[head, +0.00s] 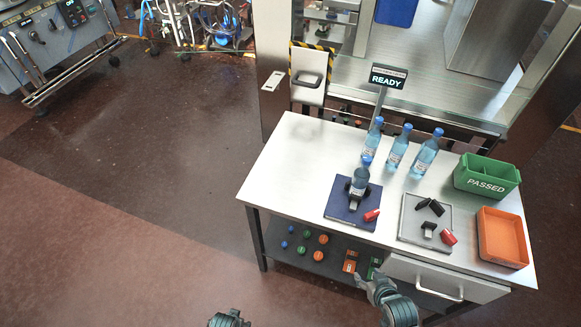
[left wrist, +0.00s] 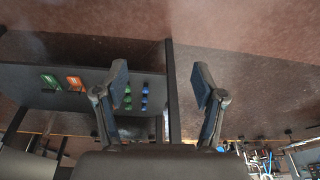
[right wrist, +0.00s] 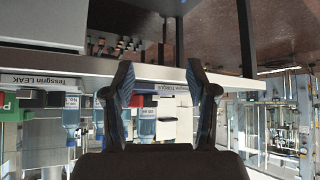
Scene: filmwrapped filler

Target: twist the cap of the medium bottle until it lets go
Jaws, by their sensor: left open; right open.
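A blue-capped bottle (head: 361,179) stands upright in a dark holder on a blue mat (head: 340,209). Three more blue-capped bottles stand behind it: left (head: 371,142), middle (head: 396,152) and right (head: 424,158). I cannot tell for sure which is the medium one. My right gripper (head: 368,281) is open and empty in front of the table's front edge. My left gripper (left wrist: 160,85) is open and empty, mostly cut off at the head view's bottom edge.
On the white table (head: 290,165) stand a green PASSED box (head: 487,181), an orange tray (head: 502,237) and a grey tray (head: 425,218) with black and red pieces. A READY sign (head: 388,77) stands behind. Colored caps lie on the lower shelf (head: 290,262). The table's left part is clear.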

